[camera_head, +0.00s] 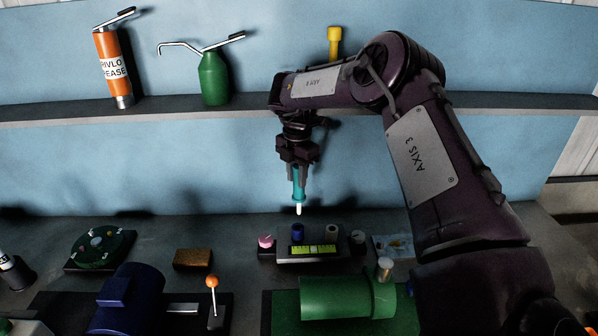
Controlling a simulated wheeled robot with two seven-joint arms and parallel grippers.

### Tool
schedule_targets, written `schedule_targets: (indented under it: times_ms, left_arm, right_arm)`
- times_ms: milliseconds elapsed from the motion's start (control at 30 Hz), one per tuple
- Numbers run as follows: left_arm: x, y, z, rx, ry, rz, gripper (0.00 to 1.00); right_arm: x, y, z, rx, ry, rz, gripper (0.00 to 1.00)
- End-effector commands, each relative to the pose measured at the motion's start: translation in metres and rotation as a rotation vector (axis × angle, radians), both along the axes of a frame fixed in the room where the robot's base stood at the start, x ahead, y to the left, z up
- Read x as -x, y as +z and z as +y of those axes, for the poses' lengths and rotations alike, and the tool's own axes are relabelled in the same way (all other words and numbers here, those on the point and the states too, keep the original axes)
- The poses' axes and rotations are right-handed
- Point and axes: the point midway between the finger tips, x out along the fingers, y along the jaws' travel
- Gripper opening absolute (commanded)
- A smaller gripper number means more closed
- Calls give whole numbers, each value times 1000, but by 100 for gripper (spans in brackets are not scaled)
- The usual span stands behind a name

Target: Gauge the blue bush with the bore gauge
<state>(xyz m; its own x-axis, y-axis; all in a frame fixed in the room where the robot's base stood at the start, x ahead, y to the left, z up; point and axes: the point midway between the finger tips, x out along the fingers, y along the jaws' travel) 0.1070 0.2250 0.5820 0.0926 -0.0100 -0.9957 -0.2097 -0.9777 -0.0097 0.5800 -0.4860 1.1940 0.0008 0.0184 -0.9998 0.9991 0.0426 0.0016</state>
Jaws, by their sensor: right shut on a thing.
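My right gripper (298,168) is shut on the bore gauge (298,183), a teal rod with a white tip. It hangs tip down, close to upright. The blue bush (297,232) stands on a small dark block with a yellow-green scale on its front. The gauge tip appears a little above the bush and apart from it; the exact depth is hard to judge. My left gripper is not in view.
A green cylinder (335,298) and a dark blue cylinder (128,300) lie in front. An orange-knobbed lever (212,283) stands between them. A shelf (180,109) runs behind.

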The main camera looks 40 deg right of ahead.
Motion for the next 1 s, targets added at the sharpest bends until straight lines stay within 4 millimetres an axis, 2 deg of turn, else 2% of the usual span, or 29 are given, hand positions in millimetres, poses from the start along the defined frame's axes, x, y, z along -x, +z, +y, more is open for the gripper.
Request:
schedule_targets:
  times_ms: [600,1000]
  left_arm:
    - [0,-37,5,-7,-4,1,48]
    - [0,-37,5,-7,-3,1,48]
  right_arm:
    - [0,-42,0,0,1,0,5]
    - [0,-43,0,0,1,0,5]
